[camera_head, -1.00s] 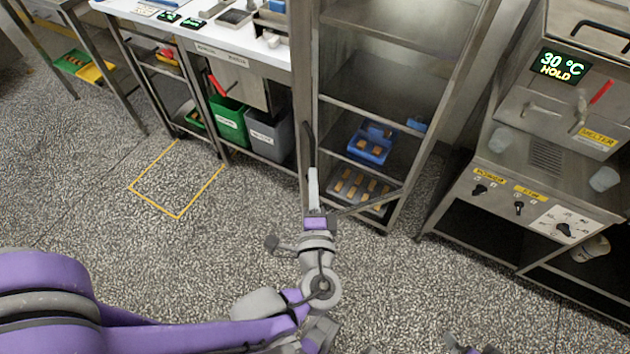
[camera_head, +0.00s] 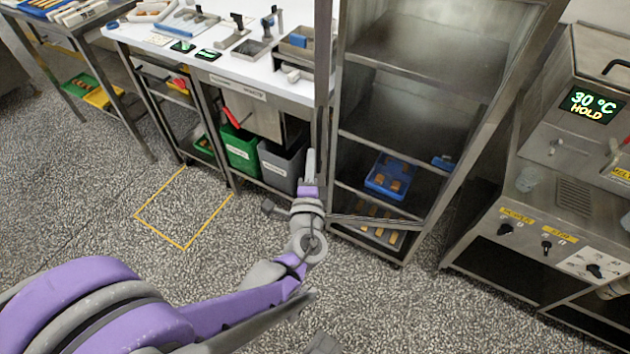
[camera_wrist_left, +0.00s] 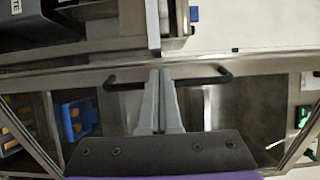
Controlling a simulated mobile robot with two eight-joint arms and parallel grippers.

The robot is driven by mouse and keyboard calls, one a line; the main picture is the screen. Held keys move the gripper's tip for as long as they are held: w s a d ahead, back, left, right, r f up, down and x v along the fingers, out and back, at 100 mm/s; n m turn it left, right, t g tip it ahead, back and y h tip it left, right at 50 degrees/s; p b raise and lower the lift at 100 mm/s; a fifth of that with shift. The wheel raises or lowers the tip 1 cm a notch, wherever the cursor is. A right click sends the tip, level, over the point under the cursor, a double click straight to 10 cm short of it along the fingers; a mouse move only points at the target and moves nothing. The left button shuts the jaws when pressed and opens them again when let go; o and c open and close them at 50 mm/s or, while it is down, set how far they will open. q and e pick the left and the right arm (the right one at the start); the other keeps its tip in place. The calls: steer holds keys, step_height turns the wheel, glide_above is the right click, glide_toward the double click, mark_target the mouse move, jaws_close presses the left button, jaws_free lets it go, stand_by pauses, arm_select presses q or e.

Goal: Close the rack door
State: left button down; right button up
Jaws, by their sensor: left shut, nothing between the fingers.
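The metal rack (camera_head: 345,175) stands right of centre in the head view, its front facing me. Its door (camera_head: 323,75) is open, swung outward and seen nearly edge-on at the rack's left side. A door bar (camera_head: 375,219) crosses low before the rack. In the left wrist view, the clear-paned door's metal frame (camera_wrist_left: 60,78) runs across, with a black handle (camera_wrist_left: 220,79). My left gripper (camera_head: 310,152) is shut and empty, at the door. Its fingers (camera_wrist_left: 159,72) overlap the handle's middle in the wrist view; contact is unclear. My right gripper is out of view.
The rack holds a blue bin (camera_head: 390,178) and a low tray of bars (camera_head: 378,228). A machine (camera_head: 540,190) stands to the right. A white worktable (camera_head: 255,75) with green and grey bins below stands left. Speckled floor is clear in front.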

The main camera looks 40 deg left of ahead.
arm_select(q)
steer(key=d+x, duration=0.1)
steer(key=x, duration=1.5)
steer(key=shift+w, duration=0.5)
